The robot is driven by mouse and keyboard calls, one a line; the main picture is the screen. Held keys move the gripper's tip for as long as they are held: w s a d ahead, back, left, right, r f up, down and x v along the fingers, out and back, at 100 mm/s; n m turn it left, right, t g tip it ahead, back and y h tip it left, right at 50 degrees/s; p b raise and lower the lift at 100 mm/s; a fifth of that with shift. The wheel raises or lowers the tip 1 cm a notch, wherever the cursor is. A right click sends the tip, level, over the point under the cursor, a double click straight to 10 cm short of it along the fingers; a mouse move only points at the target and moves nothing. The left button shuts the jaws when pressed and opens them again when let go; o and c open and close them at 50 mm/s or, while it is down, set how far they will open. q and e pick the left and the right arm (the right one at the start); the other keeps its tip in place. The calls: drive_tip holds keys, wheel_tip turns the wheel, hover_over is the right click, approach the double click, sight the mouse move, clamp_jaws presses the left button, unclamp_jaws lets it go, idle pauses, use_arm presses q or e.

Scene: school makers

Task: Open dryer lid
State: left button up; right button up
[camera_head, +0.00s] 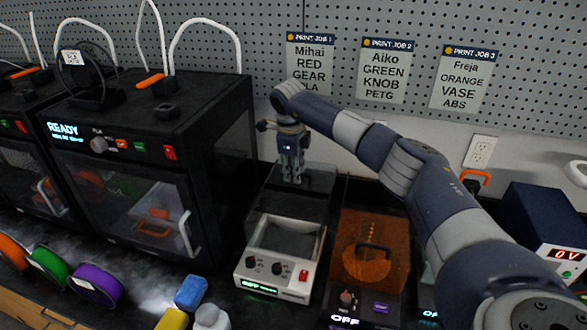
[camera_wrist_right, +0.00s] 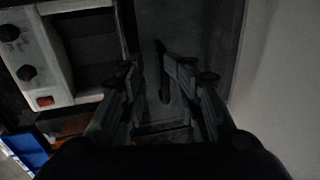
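The white dryer (camera_head: 291,279) stands on the counter in the middle, with two dark knobs, a red switch and a lit green display. Its cavity shows from above. A dark see-through panel (camera_head: 312,205), which looks like its lid, stands behind the cavity, swung back. My right gripper (camera_head: 292,178) points down in front of the panel's upper part. In the right wrist view the gripper's (camera_wrist_right: 158,72) fingers are apart, with a thin dark bar between them, perhaps the lid's handle. I cannot tell whether they touch it. My left gripper is out of view.
A black 3D printer (camera_head: 150,160) stands close on the left. An orange-lidded box (camera_head: 366,273) reading OFF is close on the right, under my right arm. A dark blue unit (camera_head: 545,225) stands far right. Filament spools (camera_head: 97,285) and small bottles (camera_head: 191,292) are in front left.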

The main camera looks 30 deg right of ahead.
drive_tip(key=shift+r, duration=0.2)
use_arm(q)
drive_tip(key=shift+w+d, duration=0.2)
use_arm(e)
wheel_tip(320, 180, up, 11)
drive_tip(key=s+a, duration=0.1)
drive_tip(key=shift+s+a+r, duration=0.2)
drive_tip(key=shift+s+a, duration=0.05)
drive_tip(key=shift+a, duration=0.15)
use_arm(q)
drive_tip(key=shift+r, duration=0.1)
use_arm(e)
drive_tip(key=shift+r, duration=0.1)
